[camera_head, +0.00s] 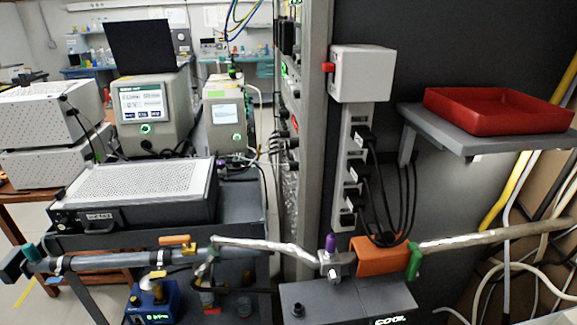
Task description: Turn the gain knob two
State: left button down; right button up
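No knob in view carries a label that I can read as gain knob two. A grey instrument with a lit screen (142,101) stands at the back left, with a round green-lit control (146,129) below its screen. A narrower instrument (224,114) beside it has a small screen and another green-lit control (237,138). A grey box marked "COOL" (345,302) at the bottom has a small black knob (298,310) on top. Neither of my grippers is in view.
A metal pipe (130,260) with coloured valve handles crosses the front. A perforated black-framed unit (140,193) sits on the bench at left. A tall rack (304,150) stands mid-view. A red tray (497,109) lies on a wall shelf (480,138). Cables hang from a power strip (352,140).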

aim_at(293, 166)
jog(key=i+j+z, duration=0.25)
jog(key=j, duration=0.15)
jog(key=i+j+z, duration=0.25)
jog(key=j, duration=0.15)
jog(key=j+z, duration=0.25)
jog(key=j, duration=0.2)
jog(key=i+j+z, duration=0.25)
jog(key=j, duration=0.25)
jog(key=j+z, duration=0.2)
jog(key=j, duration=0.25)
